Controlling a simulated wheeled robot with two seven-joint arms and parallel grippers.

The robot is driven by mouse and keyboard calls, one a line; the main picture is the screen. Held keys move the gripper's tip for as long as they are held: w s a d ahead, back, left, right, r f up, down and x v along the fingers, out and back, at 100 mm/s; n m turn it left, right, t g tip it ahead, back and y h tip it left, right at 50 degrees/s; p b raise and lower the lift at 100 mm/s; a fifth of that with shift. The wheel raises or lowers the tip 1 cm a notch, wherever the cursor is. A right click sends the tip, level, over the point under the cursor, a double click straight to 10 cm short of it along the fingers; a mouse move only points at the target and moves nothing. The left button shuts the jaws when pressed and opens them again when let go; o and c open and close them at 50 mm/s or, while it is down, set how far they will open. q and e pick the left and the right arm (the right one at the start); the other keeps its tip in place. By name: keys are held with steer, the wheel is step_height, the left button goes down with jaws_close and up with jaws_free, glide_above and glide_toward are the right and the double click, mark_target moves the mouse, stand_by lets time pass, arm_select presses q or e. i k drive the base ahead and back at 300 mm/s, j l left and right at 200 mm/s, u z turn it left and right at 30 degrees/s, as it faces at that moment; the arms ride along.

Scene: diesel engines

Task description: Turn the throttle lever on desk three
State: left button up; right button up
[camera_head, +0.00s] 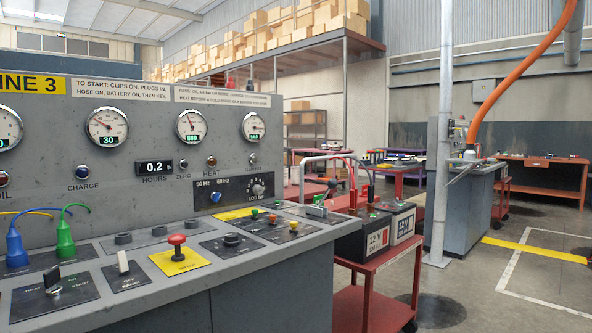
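The grey desk marked "INE 3" (45,85) fills the left and front of the view. At its right end, a small lever with a dark knob (332,184) stands up beside a grey block (317,211). It looks like the throttle lever, but its label is too small to read. A black rotary knob (232,239) sits on a dark plate nearer to me, left of the coloured buttons (272,218). The red stop button (177,242) stands on a yellow plate. Neither of my grippers is in view.
Blue (16,247) and green (65,240) plugs stand at the desk's left. A red cart (375,290) with two batteries (373,235) stands against the desk's right end. A grey post (443,140) rises behind it. Floor at the right is clear.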

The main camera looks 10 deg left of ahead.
mark_target(332, 183)
steer(key=u, duration=0.75)
steer(key=i+l+u, duration=0.1)
steer(key=l+u, duration=0.25)
steer(key=i+l+u, duration=0.1)
steer(key=l+u, duration=0.6)
